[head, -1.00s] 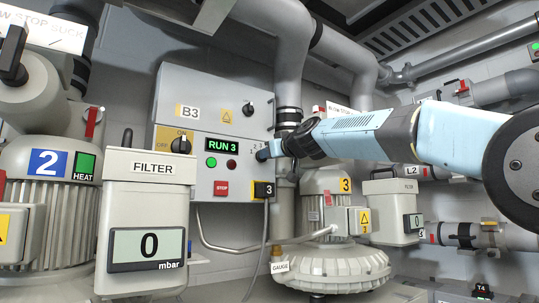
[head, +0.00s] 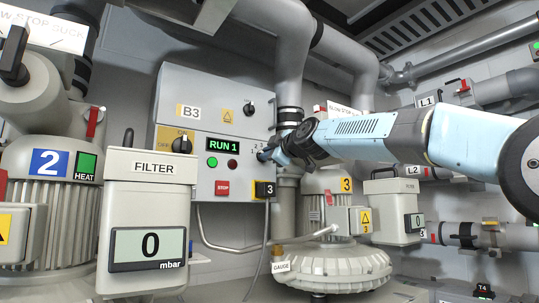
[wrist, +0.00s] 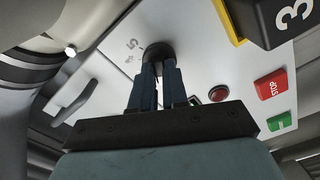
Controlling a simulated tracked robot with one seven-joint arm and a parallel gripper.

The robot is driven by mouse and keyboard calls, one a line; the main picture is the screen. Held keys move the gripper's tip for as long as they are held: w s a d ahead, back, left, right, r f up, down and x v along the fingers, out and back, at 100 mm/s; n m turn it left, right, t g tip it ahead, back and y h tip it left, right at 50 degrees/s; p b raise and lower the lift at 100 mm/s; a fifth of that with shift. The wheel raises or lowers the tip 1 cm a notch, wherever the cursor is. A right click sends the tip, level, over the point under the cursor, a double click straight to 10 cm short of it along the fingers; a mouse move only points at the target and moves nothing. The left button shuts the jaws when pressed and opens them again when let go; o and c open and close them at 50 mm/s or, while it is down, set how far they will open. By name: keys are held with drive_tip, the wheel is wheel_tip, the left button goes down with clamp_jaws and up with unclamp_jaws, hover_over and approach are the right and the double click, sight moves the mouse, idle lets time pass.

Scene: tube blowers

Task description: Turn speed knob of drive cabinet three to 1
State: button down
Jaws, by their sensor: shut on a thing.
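The grey drive cabinet (head: 214,90) labelled B3 stands at the centre of the head view, with a black "3" plate at its lower right. Its display (head: 223,144) reads RUN 1, with a green and a dark red button below. My gripper (head: 268,155) is at the cabinet's right side, at the speed knob. In the wrist view my gripper (wrist: 158,75) has both fingers shut on the dark round speed knob (wrist: 157,52). Small scale numbers show beside the knob, partly covered. The knob's pointer is hidden by the fingers.
A red STOP button (head: 222,188) sits low on the cabinet, and a yellow-and-black switch (head: 181,145) is at its left. A filter unit (head: 152,190) reading 0 mbar stands in front at left. Blower 3 (head: 330,268) stands below my arm. A thick pipe (head: 290,60) runs behind.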

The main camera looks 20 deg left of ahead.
drive_tip(key=shift+a+f+n, duration=0.1)
drive_tip(key=shift+f+n, duration=0.25)
drive_tip(key=shift+n, duration=0.25)
drive_tip(key=shift+n, duration=0.3)
drive_tip(key=c, duration=1.4)
unclamp_jaws()
drive_tip(key=shift+o, duration=1.3)
drive_tip(key=shift+r, duration=0.2)
drive_tip(key=shift+s+d+r, duration=0.1)
drive_tip(key=shift+s+d, duration=0.2)
drive_tip(key=shift+d, duration=0.25)
drive_tip(key=v, duration=0.4)
drive_tip(key=shift+s+d, duration=0.1)
